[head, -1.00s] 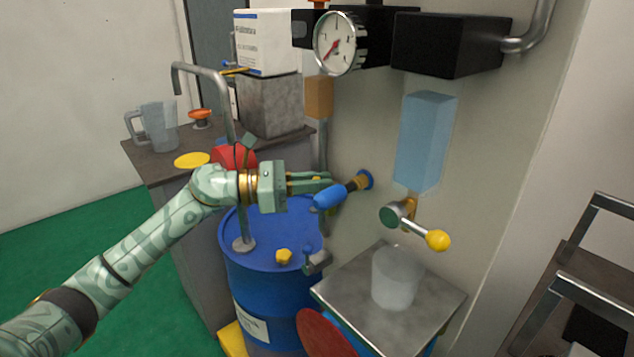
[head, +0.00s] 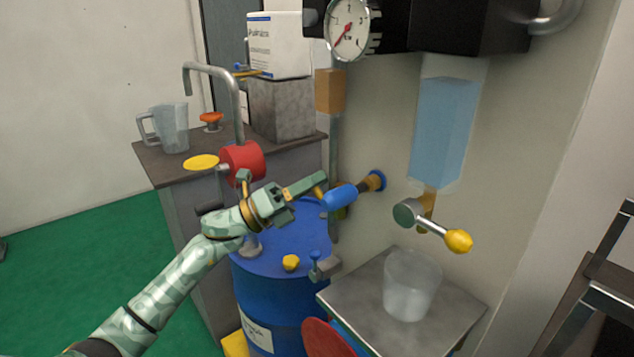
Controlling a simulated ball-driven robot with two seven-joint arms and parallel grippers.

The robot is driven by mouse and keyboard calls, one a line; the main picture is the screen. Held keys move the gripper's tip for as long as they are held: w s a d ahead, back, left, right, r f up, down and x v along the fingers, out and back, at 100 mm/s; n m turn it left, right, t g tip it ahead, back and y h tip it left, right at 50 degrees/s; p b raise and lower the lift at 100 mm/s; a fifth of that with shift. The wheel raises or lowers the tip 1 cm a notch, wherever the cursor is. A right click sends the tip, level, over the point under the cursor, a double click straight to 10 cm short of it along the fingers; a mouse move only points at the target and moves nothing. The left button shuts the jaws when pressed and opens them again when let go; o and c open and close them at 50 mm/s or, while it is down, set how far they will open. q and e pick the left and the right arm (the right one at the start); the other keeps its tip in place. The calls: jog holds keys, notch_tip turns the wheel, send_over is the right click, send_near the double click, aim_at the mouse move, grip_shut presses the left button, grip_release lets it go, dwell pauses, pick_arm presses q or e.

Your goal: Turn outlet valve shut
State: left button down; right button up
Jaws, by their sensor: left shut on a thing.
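A blue-handled valve (head: 340,197) sticks out from the wall above the blue drum, with a brass stem and a blue collar at the wall. My left gripper (head: 318,188) is at the free end of this blue handle and is shut on it; the fingers partly hide the contact. Another valve, a metal lever with a yellow knob (head: 459,241), sits under the clear tank of blue liquid (head: 444,125); its lever slants down to the right. The frames do not label which one is the outlet valve. My right gripper is not in view.
A clear beaker (head: 411,285) stands on a metal plate (head: 350,301) below the yellow-knob lever. The blue drum (head: 285,310) is below my left gripper. A pressure gauge (head: 347,29) hangs above. A counter with a jug (head: 169,128) and a red tap body (head: 242,162) is behind.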

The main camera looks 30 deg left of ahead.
pick_arm(q)
jog(key=shift+w+a+f+n+t+y+p, duration=0.15)
jog(key=shift+f+n+t+y+p, duration=0.4)
jog(key=shift+n+t+y, duration=1.25)
jog(key=shift+a+f+n+t+y+p, duration=0.35)
jog(key=shift+f+n+y, duration=0.35)
jog(key=shift+n, duration=2.25)
jog(key=shift+w+a+f+n+t+y+p, duration=0.1)
jog(key=shift+f+n+t+y+p, duration=0.45)
jog(key=shift+n+t+y, duration=1.25)
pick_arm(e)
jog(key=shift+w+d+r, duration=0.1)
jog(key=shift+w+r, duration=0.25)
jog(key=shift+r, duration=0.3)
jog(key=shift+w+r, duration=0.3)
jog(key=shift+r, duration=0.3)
pick_arm(q)
jog(key=shift+f+n+g+h, duration=0.1)
jog(key=shift+n+g+h, duration=0.2)
jog(key=shift+n+g, duration=0.3)
jog(key=c, duration=1.5)
grip_release()
jog(key=shift+c, duration=0.2)
jog(key=shift+s, duration=0.1)
jog(key=v, duration=1.6)
jog(key=shift+a+f, duration=0.1)
jog(key=shift+a, duration=0.05)
